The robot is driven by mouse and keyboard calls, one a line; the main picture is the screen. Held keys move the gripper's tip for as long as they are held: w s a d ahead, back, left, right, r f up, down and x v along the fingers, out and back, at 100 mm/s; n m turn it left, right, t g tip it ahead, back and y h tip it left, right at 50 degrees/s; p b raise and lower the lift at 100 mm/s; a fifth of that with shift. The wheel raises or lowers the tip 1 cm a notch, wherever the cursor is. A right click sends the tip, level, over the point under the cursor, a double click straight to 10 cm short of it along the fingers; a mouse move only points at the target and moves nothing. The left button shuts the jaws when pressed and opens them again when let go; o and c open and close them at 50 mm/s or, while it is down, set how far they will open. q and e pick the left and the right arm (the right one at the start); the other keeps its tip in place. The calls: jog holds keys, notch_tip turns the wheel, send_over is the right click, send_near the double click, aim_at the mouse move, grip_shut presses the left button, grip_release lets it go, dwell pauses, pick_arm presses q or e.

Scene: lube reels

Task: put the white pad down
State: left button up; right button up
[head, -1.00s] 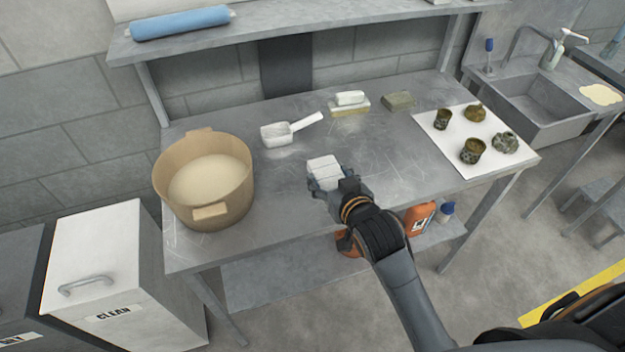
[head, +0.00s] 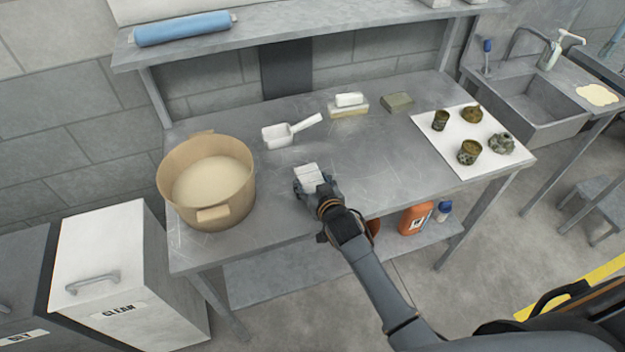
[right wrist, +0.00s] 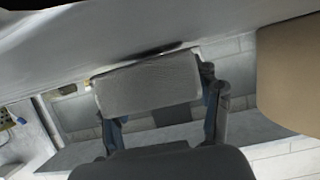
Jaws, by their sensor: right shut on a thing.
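The white pad (head: 308,174) is in my right gripper (head: 316,186) in the head view, over the front middle of the steel table (head: 372,180). The gripper is shut on it. In the right wrist view the pad (right wrist: 150,84) looks grey and spans the space between the two fingers (right wrist: 165,108). A thin dark band shows along the pad's far edge there, close to the table surface. I cannot tell whether the pad touches the table. My left gripper is not in view.
A tan tub (head: 240,196) of pale powder stands left of the pad. A white scoop (head: 277,135), a white block on a yellowish one (head: 348,109) and a grey-green block (head: 397,102) lie behind. Greasy parts sit on a white sheet (head: 452,150) at right. Bare table surrounds the pad.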

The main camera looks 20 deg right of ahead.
jog(key=shift+f, duration=0.2)
jog(key=o, duration=1)
jog(key=shift+o, duration=0.2)
